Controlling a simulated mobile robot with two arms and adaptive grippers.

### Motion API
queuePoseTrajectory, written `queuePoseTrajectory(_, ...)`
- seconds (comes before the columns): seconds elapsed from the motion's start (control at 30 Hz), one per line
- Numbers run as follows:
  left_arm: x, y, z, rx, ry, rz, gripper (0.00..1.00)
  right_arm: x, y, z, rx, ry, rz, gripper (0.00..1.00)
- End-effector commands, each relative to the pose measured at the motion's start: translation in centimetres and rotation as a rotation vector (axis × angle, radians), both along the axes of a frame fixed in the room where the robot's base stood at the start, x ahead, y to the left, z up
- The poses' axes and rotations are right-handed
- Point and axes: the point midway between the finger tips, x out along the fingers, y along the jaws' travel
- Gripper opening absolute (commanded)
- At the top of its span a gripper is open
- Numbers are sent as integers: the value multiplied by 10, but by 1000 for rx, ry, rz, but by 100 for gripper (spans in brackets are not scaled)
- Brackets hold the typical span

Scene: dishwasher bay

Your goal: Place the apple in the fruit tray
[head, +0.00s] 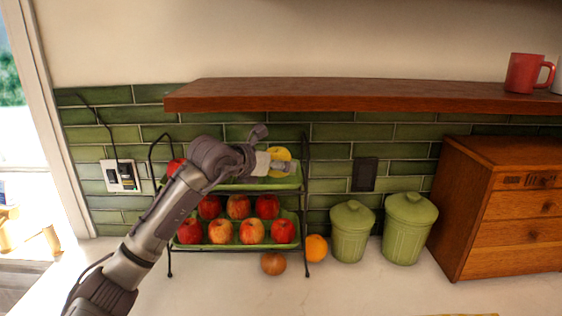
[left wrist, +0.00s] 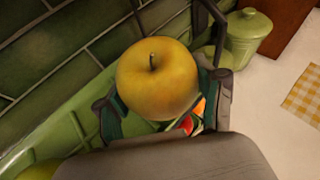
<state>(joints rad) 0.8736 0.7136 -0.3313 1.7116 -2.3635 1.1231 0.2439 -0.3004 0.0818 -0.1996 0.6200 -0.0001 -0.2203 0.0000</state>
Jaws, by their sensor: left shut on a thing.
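A yellow apple (head: 281,156) is held at the right end of the upper tier of the fruit tray (head: 225,185), a green two-tier stand with a dark wire frame. My left gripper (head: 281,165) is shut on this apple. In the left wrist view the yellow apple (left wrist: 157,79) sits stem up between the two fingers of my left gripper (left wrist: 160,110). The green tray edge (left wrist: 60,115) lies just below and left of it. I cannot tell whether the apple touches the tray. Several red apples (head: 238,206) fill the lower tier. My right gripper is not in view.
A red apple (head: 175,167) lies at the upper tier's left end. An orange (head: 316,248) and a brownish fruit (head: 273,264) lie on the counter. Two green lidded canisters (head: 352,232) and a wooden drawer cabinet (head: 500,210) stand to the right. A wooden shelf (head: 360,97) overhangs the stand.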

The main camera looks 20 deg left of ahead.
Motion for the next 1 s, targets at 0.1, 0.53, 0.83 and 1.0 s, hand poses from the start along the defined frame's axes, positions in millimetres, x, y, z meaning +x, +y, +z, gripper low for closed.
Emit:
queuePoseTrajectory(0.1, 16, -4, 3, -3, -2, 0, 29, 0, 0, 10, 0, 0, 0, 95)
queuePoseTrajectory(0.53, 20, -4, -35, -1, -1, 0, 29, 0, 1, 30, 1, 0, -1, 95)
queuePoseTrajectory(0.83, 20, -4, -38, -2, -2, 0, 29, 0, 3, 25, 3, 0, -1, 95)
queuePoseTrajectory(1.0, 20, -4, -38, -1, 0, 0, 90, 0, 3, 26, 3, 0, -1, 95)
